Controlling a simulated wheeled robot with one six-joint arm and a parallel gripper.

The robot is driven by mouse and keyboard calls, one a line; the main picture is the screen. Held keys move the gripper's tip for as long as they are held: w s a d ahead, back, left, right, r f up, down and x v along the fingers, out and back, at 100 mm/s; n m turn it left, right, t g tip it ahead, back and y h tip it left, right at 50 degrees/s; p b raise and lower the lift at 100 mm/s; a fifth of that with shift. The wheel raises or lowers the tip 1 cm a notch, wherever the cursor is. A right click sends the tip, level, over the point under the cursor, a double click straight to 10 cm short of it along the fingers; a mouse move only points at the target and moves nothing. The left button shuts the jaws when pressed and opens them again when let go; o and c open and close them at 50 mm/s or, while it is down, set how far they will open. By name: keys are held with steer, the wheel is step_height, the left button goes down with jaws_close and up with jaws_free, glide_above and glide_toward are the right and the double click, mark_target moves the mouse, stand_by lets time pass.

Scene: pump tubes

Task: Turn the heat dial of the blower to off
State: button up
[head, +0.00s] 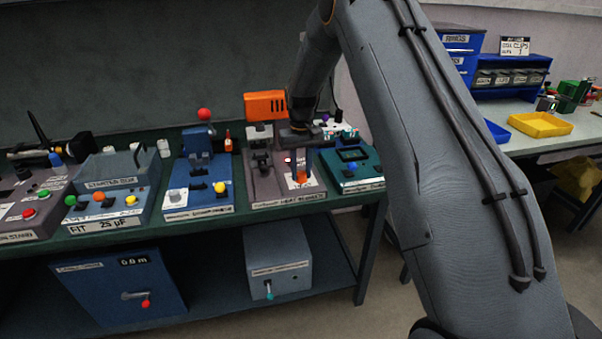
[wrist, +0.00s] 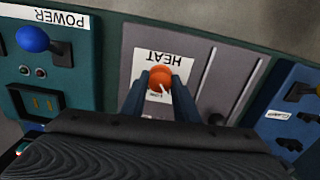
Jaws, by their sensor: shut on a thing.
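The blower (head: 262,185) is a grey-brown unit with an orange housing (head: 265,105) at its back, on the green bench. Its heat dial is an orange knob (wrist: 160,78) on a white plate marked HEAT (wrist: 185,60), seen upside down in the wrist view. A white pointer line on the knob points to the lower right of that picture. My gripper (wrist: 158,84) is over the plate, shut on the dial with one finger on each side. In the head view my gripper (head: 301,172) comes down from above onto the orange dial. The plate's lower marks are partly hidden.
A teal unit with a blue knob (wrist: 32,39) marked POWER stands close on one side. A blue unit (head: 197,180) with a red ball lever stands on the other. More bench units are at the left. A side table with a yellow tray (head: 540,125) is at the right.

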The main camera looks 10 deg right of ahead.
mark_target(302, 173)
steer(key=shift+n, duration=0.8)
steer(key=o, duration=1.1)
steer(key=shift+c, duration=0.2)
steer(key=shift+r, duration=0.1)
step_height(302, 173, up, 8)
steer(key=shift+f+b, duration=0.15)
steer(key=shift+b, duration=1.05)
